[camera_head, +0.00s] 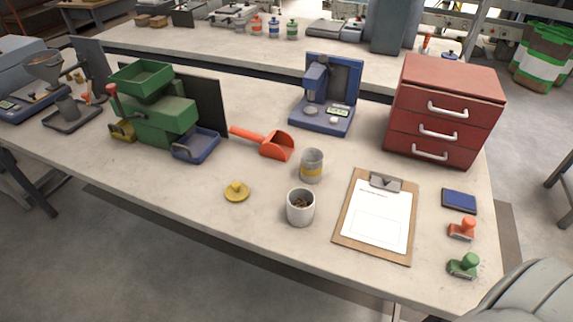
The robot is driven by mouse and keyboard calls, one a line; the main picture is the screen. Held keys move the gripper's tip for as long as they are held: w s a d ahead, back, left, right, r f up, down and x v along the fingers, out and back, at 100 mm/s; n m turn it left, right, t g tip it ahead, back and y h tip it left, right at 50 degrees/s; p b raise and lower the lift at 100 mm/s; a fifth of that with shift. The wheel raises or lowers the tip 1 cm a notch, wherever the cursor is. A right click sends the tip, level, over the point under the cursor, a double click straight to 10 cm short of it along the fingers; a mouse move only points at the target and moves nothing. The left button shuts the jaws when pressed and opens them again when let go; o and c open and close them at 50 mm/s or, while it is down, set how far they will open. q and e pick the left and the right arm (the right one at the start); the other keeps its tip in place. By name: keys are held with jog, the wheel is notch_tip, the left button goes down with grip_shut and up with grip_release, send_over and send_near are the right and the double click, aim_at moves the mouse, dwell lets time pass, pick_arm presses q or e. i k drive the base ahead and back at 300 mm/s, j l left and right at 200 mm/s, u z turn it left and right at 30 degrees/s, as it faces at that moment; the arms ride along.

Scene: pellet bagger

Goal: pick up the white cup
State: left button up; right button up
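The white cup (300,212) stands upright near the front edge of the table (200,205), about the middle of the view. Something brown lies inside it. Neither of my grippers shows in the head view. Nothing is seen touching the white cup.
A clipboard (372,228) lies right of the cup, a yellow lid (237,192) to its left and a red scoop (272,146) behind. A green machine (165,115), blue device (322,117), red drawer cabinet (440,120) and two stamps (463,230) (464,266) stand around.

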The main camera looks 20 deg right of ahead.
aim_at(299, 217)
jog(key=z, duration=0.85)
jog(key=i+j+z, duration=0.1)
jog(key=j+z, duration=0.45)
jog(key=j, duration=0.2)
jog(key=l+u, duration=0.35)
jog(key=l, duration=0.15)
